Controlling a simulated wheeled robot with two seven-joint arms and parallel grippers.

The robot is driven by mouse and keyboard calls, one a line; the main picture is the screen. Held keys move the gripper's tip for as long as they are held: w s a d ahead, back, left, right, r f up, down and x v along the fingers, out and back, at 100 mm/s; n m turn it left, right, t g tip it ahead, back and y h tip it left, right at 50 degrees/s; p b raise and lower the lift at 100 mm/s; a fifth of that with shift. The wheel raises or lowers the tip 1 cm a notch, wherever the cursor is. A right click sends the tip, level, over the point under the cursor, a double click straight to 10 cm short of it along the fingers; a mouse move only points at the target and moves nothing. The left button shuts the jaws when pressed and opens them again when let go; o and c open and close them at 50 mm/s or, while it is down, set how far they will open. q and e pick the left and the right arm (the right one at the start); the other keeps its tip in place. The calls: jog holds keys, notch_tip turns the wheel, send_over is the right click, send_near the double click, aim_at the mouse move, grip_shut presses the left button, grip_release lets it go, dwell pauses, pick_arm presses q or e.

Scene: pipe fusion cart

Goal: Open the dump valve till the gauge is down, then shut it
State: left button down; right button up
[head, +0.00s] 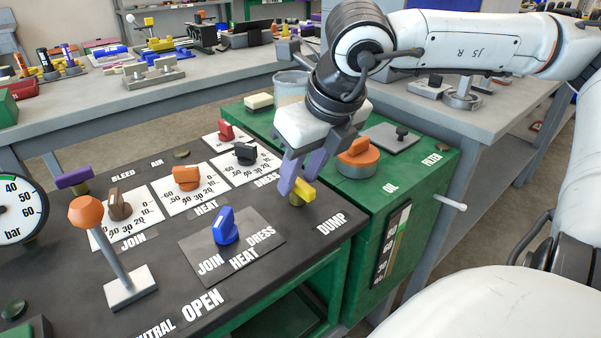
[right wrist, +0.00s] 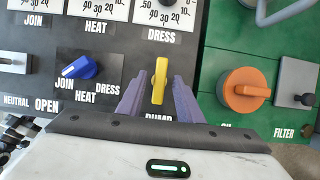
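The dump valve has a yellow lever handle (head: 304,191) above the DUMP label (head: 331,222) at the panel's right edge. My right gripper (head: 297,180) is at this handle, its purple fingers pointing down. In the right wrist view the yellow handle (right wrist: 159,80) stands between the two finger tips (right wrist: 158,85), with a gap on each side, so the gripper looks open around it. The gauge (head: 18,208), marked bar, is cut off by the left edge; 40, 50 and 60 show, but I see no needle. My left gripper is not in view.
An orange OIL cap (head: 358,158) sits on the green cabinet right of the gripper. A blue selector knob (head: 226,230), several dial knobs, an orange-balled lever (head: 87,214) and a purple handle (head: 73,177) stand on the dark panel. Benches with tools lie behind.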

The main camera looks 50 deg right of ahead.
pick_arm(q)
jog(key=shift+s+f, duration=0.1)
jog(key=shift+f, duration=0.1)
pick_arm(e)
grip_shut()
